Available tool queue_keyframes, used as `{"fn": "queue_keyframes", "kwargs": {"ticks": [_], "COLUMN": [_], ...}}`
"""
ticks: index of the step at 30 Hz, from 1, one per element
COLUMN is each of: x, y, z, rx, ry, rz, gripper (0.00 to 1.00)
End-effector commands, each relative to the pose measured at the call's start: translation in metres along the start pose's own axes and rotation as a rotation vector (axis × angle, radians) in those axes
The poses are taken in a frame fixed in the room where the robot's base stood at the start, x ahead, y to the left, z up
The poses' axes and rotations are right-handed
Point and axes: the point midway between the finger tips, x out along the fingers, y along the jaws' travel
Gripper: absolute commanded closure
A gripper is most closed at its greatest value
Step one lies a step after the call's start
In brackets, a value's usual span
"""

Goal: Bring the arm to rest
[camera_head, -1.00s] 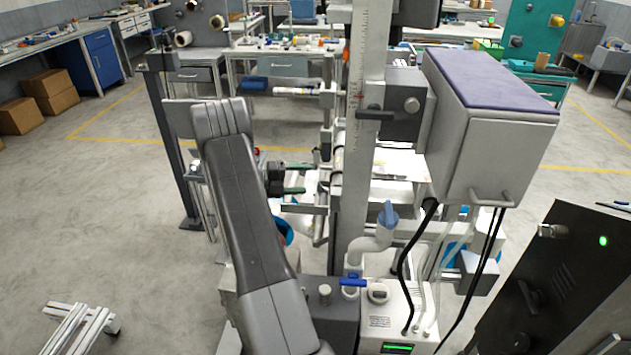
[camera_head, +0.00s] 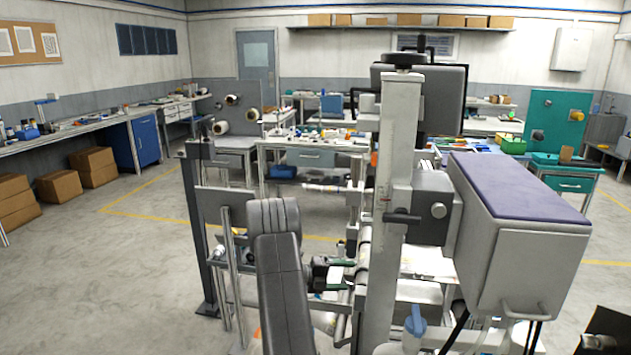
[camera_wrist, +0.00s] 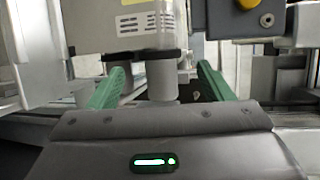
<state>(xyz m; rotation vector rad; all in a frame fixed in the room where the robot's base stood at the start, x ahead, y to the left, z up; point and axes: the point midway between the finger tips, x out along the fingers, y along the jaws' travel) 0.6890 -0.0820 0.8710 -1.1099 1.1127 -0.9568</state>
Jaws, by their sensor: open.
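My grey arm rises from the bottom of the head view and bends over at its top. My gripper (camera_head: 344,275) is just right of that, dark with two green fingers pointing right toward the grey machine column (camera_head: 398,130). In the wrist view the green fingers of my gripper (camera_wrist: 160,85) stand wide apart, with nothing gripped. A pale grey cylinder (camera_wrist: 161,80) under a labelled pale housing (camera_wrist: 135,25) shows between and beyond them. I cannot tell how far off it is.
A grey box with a purple top (camera_head: 520,190) hangs on the column's right side. A dark post (camera_head: 194,230) stands left of my arm. Cardboard boxes (camera_head: 58,187) sit by the left bench (camera_head: 85,130). Open floor (camera_head: 110,270) lies at the left.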

Motion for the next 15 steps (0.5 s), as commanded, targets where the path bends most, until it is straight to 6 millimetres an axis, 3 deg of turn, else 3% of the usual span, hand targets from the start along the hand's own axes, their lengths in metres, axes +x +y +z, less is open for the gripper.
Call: {"fn": "queue_keyframes", "kwargs": {"ticks": [3,9,13,15], "x": [0.025,0.057,0.070,0.067], "y": [-0.001,-0.001,0.000,0.000], "z": [-0.001,0.000,0.000,-0.003], "rx": [0.000,0.000,0.001,0.000], "ry": [0.003,0.002,0.001,-0.001], "rz": [0.000,0.000,0.001,0.001], "gripper": [0.27,0.27,0.27,0.27]}}
